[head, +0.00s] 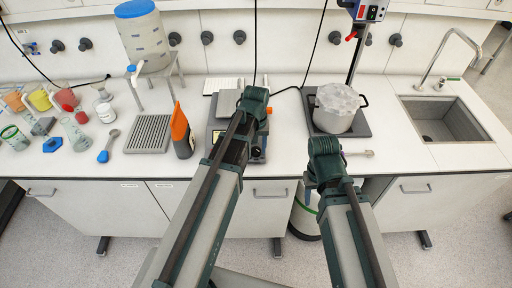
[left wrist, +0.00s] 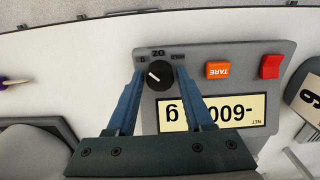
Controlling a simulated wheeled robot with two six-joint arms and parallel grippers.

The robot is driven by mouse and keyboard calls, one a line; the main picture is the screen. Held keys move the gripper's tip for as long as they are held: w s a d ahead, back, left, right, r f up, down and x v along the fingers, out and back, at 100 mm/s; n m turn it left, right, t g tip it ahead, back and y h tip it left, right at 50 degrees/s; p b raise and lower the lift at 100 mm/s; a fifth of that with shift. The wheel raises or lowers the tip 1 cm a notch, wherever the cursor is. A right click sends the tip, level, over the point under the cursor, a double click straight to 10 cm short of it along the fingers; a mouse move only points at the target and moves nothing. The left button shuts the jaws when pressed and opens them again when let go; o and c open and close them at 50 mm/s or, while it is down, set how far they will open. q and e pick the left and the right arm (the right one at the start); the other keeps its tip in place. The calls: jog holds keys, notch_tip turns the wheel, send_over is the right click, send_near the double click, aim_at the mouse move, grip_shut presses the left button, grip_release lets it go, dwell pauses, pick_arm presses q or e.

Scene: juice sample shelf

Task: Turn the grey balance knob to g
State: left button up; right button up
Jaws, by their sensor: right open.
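The balance (head: 217,125) stands on the counter, partly hidden by my left arm. In the left wrist view its panel (left wrist: 225,68) shows a round, dark knob (left wrist: 160,77) with a white pointer line. The pointer slants up and left, on the side of the leftmost mark, which reads as an upside-down g; an oz mark and a third mark stand beside it. My left gripper (left wrist: 160,72) has its blue fingers on either side of the knob, with a narrow gap visible. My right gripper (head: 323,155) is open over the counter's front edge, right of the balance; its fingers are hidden.
An orange TARE button (left wrist: 218,70), a red button (left wrist: 271,66) and a lit display (left wrist: 212,113) share the panel. A white pot (head: 337,108) stands on a dark plate to the right. A dark bottle with an orange top (head: 181,132) stands left of the balance.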

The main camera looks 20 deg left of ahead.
aim_at(257, 150)
dwell(0.3)
pick_arm(q)
notch_tip(257, 150, up, 14)
jog(key=p, duration=1.4)
jog(key=shift+f, duration=0.1)
jog(key=s+d+f+m+b, duration=0.3)
jog(key=s+d+f+b, duration=0.2)
jog(key=s, duration=0.2)
jog(key=s+d+f+m+y+b, duration=0.1)
jog(key=s+d+f+m+b, duration=0.3)
jog(key=s, duration=0.3)
jog(key=shift+s+d+f+b, duration=0.25)
jog(key=shift+d+f+b, duration=0.4)
jog(key=shift+d+b, duration=0.15)
